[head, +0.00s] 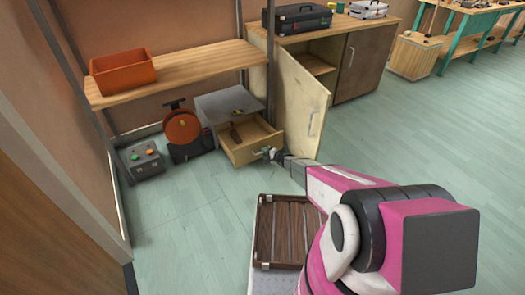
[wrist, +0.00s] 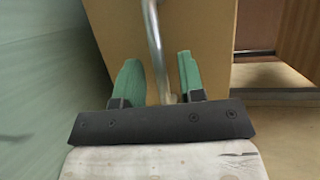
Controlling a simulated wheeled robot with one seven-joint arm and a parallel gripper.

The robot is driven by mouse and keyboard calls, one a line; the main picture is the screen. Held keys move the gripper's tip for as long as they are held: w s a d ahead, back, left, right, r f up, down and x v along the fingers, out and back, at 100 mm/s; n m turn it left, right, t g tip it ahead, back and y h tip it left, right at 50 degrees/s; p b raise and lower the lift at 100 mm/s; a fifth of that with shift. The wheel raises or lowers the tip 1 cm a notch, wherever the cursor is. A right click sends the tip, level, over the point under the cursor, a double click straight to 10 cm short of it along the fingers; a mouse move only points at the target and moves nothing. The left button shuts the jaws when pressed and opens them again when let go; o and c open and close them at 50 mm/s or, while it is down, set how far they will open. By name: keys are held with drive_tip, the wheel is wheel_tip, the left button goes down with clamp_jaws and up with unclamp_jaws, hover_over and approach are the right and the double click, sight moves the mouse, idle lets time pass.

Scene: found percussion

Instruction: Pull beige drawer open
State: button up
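The beige drawer (head: 252,150) sticks well out of the grey cabinet (head: 228,104) under the shelf, with its inside showing and a dark item in it. Its tan front panel (wrist: 208,45) fills the middle of the wrist view. A metal bar handle (wrist: 154,40) runs down that front. My gripper (wrist: 158,70) has its two green fingers apart, one on each side of the handle, with gaps showing beside the bar. In the head view my gripper (head: 270,154) is at the drawer front; its fingertips are too small there to tell contact.
A cupboard door (head: 302,105) stands open just right of the drawer. A red round device (head: 183,130) and a grey button box (head: 145,160) stand left. A dark slatted crate (head: 280,230) is nearer me. Floor right of my arm is clear.

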drive_tip(key=shift+x, duration=0.75)
clamp_jaws()
